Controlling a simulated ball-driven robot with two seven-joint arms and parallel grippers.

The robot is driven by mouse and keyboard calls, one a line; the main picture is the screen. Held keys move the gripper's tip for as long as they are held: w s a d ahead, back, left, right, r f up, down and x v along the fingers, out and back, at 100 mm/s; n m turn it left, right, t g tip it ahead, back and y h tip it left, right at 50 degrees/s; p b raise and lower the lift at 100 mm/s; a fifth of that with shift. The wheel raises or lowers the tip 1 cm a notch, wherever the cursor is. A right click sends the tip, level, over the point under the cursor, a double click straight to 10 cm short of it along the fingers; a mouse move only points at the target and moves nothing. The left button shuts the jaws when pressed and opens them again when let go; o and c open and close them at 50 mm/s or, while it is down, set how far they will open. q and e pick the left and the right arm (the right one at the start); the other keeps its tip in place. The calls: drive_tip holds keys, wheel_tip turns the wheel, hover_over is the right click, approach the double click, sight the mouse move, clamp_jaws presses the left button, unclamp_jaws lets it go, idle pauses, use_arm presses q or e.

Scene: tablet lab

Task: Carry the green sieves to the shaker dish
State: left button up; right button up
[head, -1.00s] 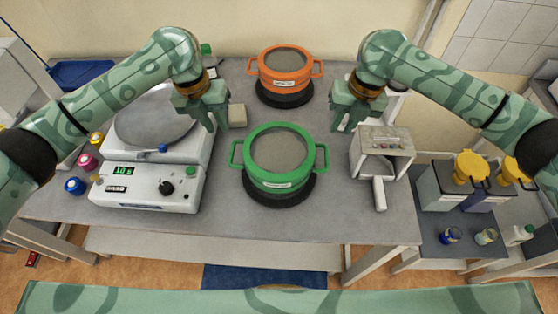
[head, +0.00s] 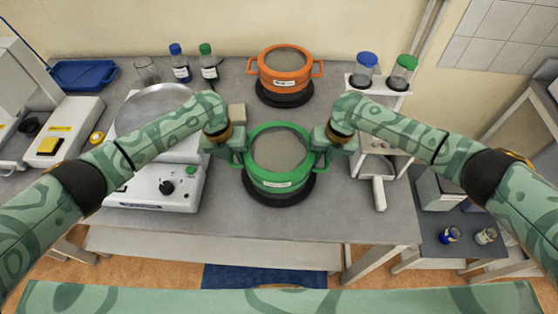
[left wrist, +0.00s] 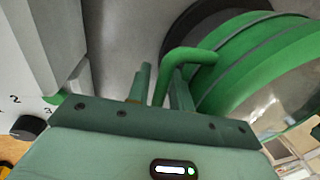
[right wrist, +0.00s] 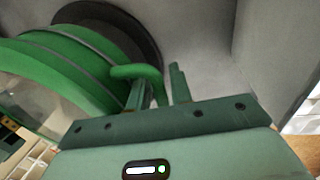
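The green sieves (head: 278,153), a green stack with a side handle at left and right, sit on a dark round base (head: 279,198) mid-table. My left gripper (head: 238,154) is at the left handle. In the left wrist view the handle (left wrist: 160,82) lies between my open fingers (left wrist: 161,90), with a gap showing. My right gripper (head: 318,154) is at the right handle. In the right wrist view that handle (right wrist: 152,78) lies between the open fingers (right wrist: 157,90). The shaker dish (head: 165,101), a shallow metal pan on a white shaker (head: 150,190), is partly hidden by my left arm.
An orange sieve stack (head: 284,66) stands behind the green one on its own dark base. A white stand (head: 375,95) with two capped jars is at the right. Bottles (head: 179,63) stand behind the dish.

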use_arm(q)
clamp_jaws()
use_arm(e)
clamp_jaws()
use_arm(q)
drive_tip(key=shift+w, duration=0.1)
use_arm(e)
drive_tip(key=shift+w+r, duration=0.1)
idle(1.0)
